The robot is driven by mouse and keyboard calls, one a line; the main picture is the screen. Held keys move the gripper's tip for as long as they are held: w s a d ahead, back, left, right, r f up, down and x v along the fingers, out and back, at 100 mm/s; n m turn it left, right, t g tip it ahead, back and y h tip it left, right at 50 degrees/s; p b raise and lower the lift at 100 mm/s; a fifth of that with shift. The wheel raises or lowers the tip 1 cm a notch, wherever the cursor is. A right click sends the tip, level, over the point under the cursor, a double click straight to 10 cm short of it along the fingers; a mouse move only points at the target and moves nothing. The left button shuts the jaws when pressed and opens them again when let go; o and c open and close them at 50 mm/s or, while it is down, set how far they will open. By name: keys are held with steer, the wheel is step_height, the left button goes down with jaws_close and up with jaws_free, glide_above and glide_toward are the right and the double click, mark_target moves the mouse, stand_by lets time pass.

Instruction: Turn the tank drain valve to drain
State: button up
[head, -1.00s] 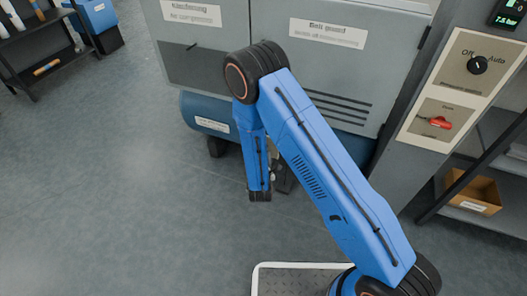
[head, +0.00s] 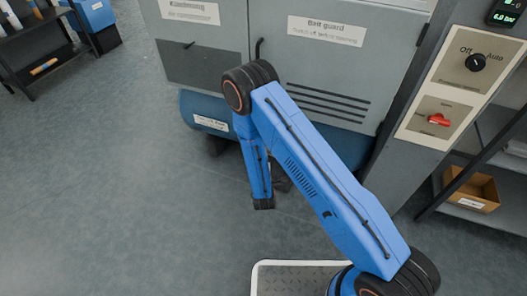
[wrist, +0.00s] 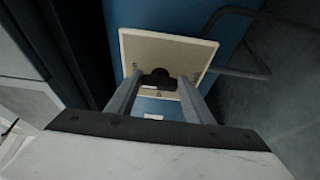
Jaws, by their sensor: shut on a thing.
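In the wrist view, a dark valve knob (wrist: 157,78) sits on a cream plate (wrist: 190,49) against the blue tank. My gripper (wrist: 158,88) has its two grey fingers on either side of the knob and is shut on it. The knob's exact angle is hard to read, and the plate's small labels are too blurred to read. In the head view the blue tank (head: 205,122) lies under the grey cabinet. My arm hides the valve and my gripper there.
A pressure display (head: 514,14) is above. A cardboard box (head: 472,188) sits on a shelf.

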steer(key=shift+f, duration=0.1)
stand_by(0.3)
steer(key=o, duration=1)
steer(key=shift+o, duration=0.2)
steer(key=s, duration=1.7)
steer(key=shift+s+d, duration=0.2)
steer(key=shift+d, duration=0.25)
